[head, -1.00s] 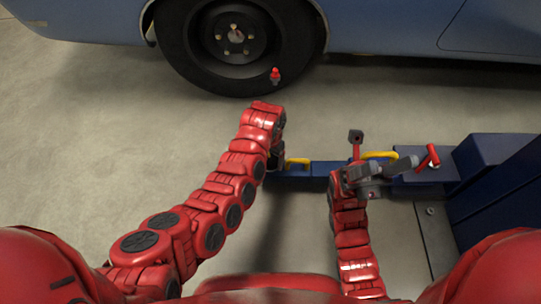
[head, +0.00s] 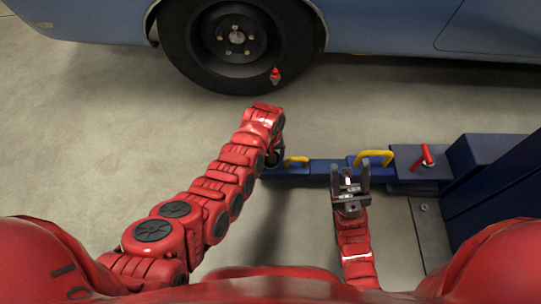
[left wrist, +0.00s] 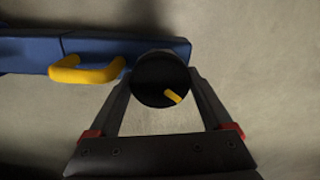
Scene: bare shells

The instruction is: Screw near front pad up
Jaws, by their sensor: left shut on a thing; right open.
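The pad (left wrist: 161,84) is a round black disc with a yellow mark, at the end of the blue lift arm (head: 325,168). My left gripper (left wrist: 160,78) is shut on it, one finger on each side, in the left wrist view. In the head view my left gripper (head: 273,158) is at the arm's left end, and my own wrist hides most of it and the pad. My right gripper (head: 350,177) is open and empty, fingers pointing away from me, just on the near side of the lift arm.
Yellow handles (head: 297,160) (head: 373,156) and a red handle (head: 424,158) are on the lift arm. A blue post (head: 492,165) stands at right. The blue car (head: 390,25) and its wheel (head: 236,40) are beyond. The floor at left is clear.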

